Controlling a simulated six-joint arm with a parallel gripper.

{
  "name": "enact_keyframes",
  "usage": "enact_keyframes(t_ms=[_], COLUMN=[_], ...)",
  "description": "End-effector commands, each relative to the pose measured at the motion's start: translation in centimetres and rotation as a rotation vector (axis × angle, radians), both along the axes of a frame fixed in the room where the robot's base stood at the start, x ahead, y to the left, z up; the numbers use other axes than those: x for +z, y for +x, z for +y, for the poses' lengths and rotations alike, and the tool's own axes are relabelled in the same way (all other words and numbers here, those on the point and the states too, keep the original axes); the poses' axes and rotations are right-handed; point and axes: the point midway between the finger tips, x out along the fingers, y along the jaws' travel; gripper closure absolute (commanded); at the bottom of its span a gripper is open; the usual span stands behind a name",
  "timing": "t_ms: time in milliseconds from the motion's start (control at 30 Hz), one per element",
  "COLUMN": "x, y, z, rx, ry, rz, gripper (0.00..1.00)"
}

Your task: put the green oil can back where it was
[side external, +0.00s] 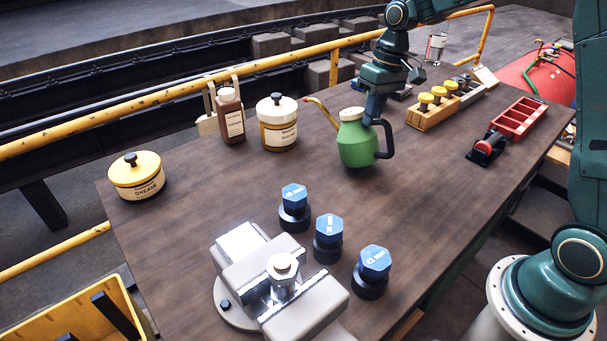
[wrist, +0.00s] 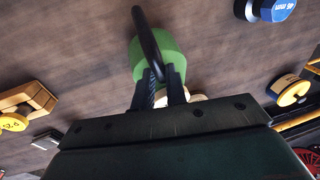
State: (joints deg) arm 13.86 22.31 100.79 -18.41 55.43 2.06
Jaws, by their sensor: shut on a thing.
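The green oil can (side external: 355,145) has a cream cap, a thin yellow spout with a reddish tip pointing up and left, and a black handle on its right. It is about upright at the back middle of the bench; I cannot tell whether its base touches the wood. My gripper (side external: 374,112) comes down from above and is shut on the handle. In the wrist view the two dark fingers (wrist: 160,90) close on the black handle, with the green body (wrist: 176,58) just beyond. The fingers hide part of the handle.
Left of the can stand a cream jar (side external: 278,135), a brown bottle (side external: 230,118) and a yellow-lidded grease tin (side external: 137,178). To its right are a wooden block with yellow-topped pieces (side external: 430,117) and a red tray (side external: 520,118). Blue-capped parts (side external: 328,235) and a vise (side external: 285,295) stand in front.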

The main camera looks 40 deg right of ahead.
Motion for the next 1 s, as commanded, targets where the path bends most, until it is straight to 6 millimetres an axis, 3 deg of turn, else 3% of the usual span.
enact_keyframes(t_ms=[633, 1000], x=[-0.7, 3.0], y=[2.6, 6.0], z=[5.3, 7.8], rx=[-0.285, -0.277], ry=[0.0, -0.016], rz=[-0.001, -0.069], gripper=[1.0, 1.0])
